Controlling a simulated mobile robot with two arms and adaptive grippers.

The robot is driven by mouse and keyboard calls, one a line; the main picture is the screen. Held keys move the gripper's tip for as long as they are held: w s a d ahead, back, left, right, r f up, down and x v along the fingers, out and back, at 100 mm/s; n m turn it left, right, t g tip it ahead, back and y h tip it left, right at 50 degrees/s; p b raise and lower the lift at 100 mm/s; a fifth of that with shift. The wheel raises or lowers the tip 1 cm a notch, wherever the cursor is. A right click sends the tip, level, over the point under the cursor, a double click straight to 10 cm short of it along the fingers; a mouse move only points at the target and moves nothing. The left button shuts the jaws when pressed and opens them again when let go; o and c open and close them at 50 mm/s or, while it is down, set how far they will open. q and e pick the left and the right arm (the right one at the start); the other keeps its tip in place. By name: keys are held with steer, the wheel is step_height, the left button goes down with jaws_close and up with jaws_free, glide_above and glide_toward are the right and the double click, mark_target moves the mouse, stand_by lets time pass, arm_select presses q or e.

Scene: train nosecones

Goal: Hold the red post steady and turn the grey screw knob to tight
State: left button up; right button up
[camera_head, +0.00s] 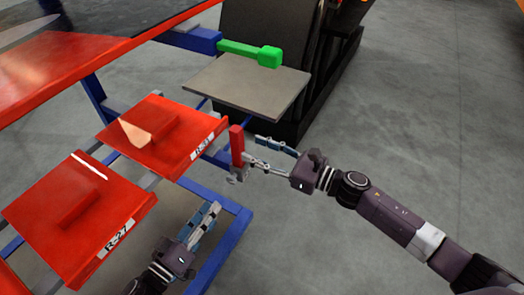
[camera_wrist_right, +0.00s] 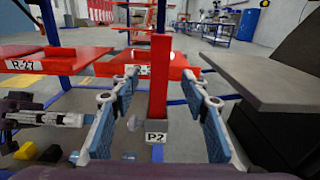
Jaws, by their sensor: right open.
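The red post (camera_head: 237,143) stands upright at the right edge of the blue frame. In the right wrist view it (camera_wrist_right: 160,75) rises from a grey block marked P2 (camera_wrist_right: 157,132). A small grey round part, apparently the screw knob (camera_wrist_right: 134,123), sits at the left of that block. My right gripper (camera_head: 264,154) is open, its fingers on either side of the post in the right wrist view (camera_wrist_right: 162,118), with visible gaps. My left gripper (camera_head: 212,217) is lower and left of the post, apart from it; its fingers look close together, but their opening is unclear.
Red plates labelled R-27 (camera_head: 82,212) and R-37-like (camera_head: 165,140) lie on the blue frame (camera_head: 232,240). A grey board (camera_head: 247,88) and a green handle (camera_head: 262,54) are behind the post. The floor (camera_head: 420,130) at the right is clear.

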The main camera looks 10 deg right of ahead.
mark_target(230, 182)
steer(key=x, duration=0.6)
steer(key=shift+w+a, duration=0.2)
steer(key=shift+a, duration=0.1)
steer(key=shift+c, duration=0.4)
jaws_close()
arm_select(q)
steer(key=o, duration=0.3)
steer(key=shift+o, duration=0.2)
steer(key=m, duration=0.3)
steer(key=s+a+m, duration=0.1)
steer(key=shift+m, duration=0.3)
steer(key=w+d+m, duration=0.1)
steer(key=w+d, duration=0.1)
steer(key=w, duration=0.1)
steer(key=w+d+m, duration=0.1)
steer(key=w+d, duration=0.1)
steer(key=w, duration=0.1)
steer(key=w+d+m, duration=0.1)
steer(key=w+d, duration=0.1)
steer(key=shift+w+d+f, duration=0.1)
steer(key=shift+w+d, duration=0.25)
steer(key=shift+w, duration=0.05)
jaws_close()
